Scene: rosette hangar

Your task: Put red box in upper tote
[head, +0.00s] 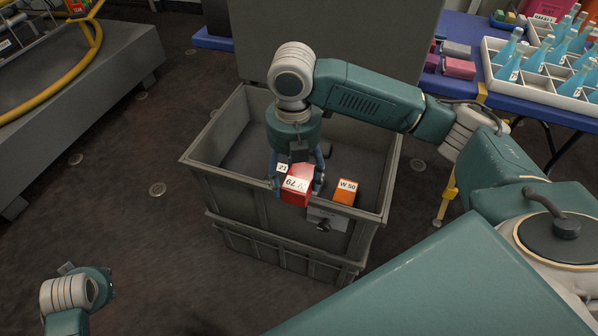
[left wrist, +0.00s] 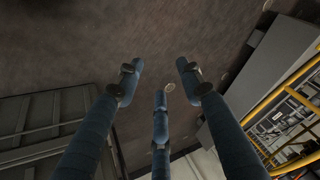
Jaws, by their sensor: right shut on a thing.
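The red box (head: 297,196), with white labels, is between the fingers of my right gripper (head: 297,184), which points down and is shut on it. The box hangs over the front part of the grey upper tote (head: 192,170) and covers part of its front rim in the head view. Its exact height above the tote floor is hard to tell. The upper tote sits on a lower tote (head: 270,254), whose inside is hidden. My left gripper (left wrist: 160,82) has its fingers spread and is empty, pointing at the floor; its arm shows at the lower left of the head view.
An orange box (head: 344,194) labelled W 50 is inside the upper tote, right of the red box. A blue table (head: 546,112) at the right holds a white crate (head: 490,62) of blue bottles. A grey platform (head: 110,80) with yellow rails stands at the left.

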